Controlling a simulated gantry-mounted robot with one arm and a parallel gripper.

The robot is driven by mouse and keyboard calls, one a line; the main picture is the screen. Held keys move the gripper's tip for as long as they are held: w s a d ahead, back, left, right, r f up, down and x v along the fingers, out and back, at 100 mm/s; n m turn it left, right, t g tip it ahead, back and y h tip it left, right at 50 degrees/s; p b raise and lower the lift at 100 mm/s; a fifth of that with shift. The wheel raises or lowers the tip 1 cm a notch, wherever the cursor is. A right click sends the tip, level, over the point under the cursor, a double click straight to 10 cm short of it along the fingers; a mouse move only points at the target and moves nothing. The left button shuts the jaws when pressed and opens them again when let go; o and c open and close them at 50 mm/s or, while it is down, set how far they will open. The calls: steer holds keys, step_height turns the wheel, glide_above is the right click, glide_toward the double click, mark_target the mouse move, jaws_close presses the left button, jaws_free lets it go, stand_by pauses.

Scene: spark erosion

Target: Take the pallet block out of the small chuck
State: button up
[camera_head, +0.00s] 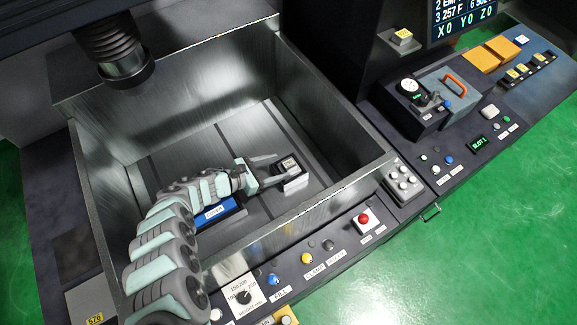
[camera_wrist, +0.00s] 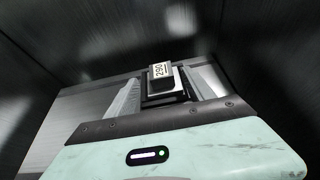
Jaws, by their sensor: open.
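The pallet block (camera_head: 289,162) is a small dark block with a pale label on top. It sits in the small chuck (camera_head: 293,183), a low dark fixture on the tank floor. In the wrist view the block (camera_wrist: 161,71) shows its label, which seems to read 290. My gripper (camera_head: 277,169) reaches in from the left, low in the tank, with its fingers spread toward the block. In the wrist view one finger lies on each side of the block and chuck, with the gripper (camera_wrist: 166,84) open. Whether the fingers touch the block cannot be told.
Metal tank walls (camera_head: 315,185) surround my arm closely. A blue labelled unit (camera_head: 218,213) lies under my forearm. A dark cylindrical head (camera_head: 123,72) hangs over the tank's back left. The control panel with a red button (camera_head: 364,219) runs along the front. Tank floor behind the gripper is clear.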

mark_target(288, 163)
steer(key=x, duration=0.5)
steer(key=shift+d+r, duration=0.15)
steer(key=shift+d, duration=0.1)
jaws_close()
stand_by(0.4)
